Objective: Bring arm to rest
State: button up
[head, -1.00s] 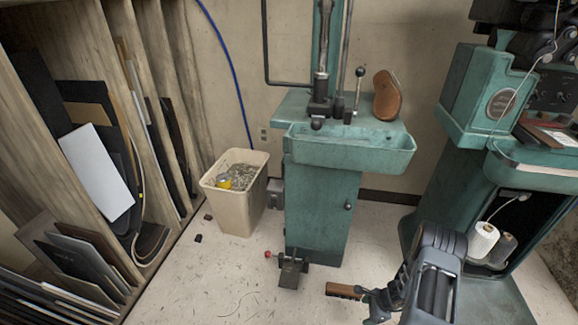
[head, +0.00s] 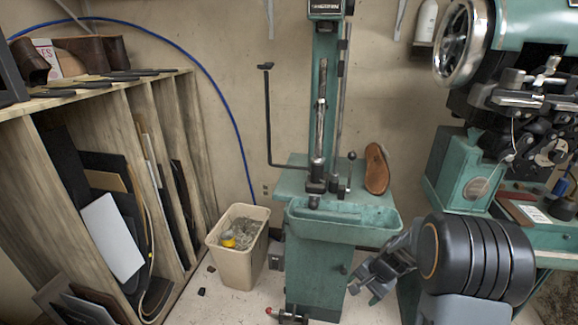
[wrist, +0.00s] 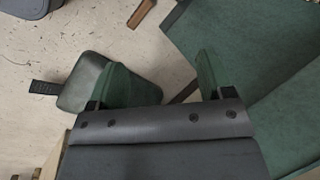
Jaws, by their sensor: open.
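Part of a green machine surface (wrist: 250,45) shows at the right of the wrist view.
The green pedestal machine (head: 318,265) carries a tray (head: 345,222) and a brown sole (head: 376,170). A beige bin (head: 236,266) and a wooden rack (head: 100,135) stand left. The wrist view shows a brown piece (wrist: 141,12) and a grey-green pad (wrist: 80,88) low down.

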jog(key=s+a+r+n+h+p, duration=0.1)
jog(key=s+r+n+p, duration=0.2)
jog(key=r, duration=0.9)
jog(key=s+a+r+n+t+h+p, duration=0.1)
jog(key=s+a+r+n+p, duration=0.1)
jog(key=s+r+p, duration=0.5)
jog(key=s+a+r+n+t+h+p, duration=0.1)
jog(key=s+r+n+p, duration=0.3)
jog(key=r, duration=1.3)
jog(key=s+a+p, duration=0.1)
jog(key=p, duration=0.1)
jog(key=shift+a+r+p, duration=0.2)
jog(key=shift+r+p, duration=0.05)
jog(key=shift+p, duration=0.05)
jog(key=shift+c, duration=0.5)
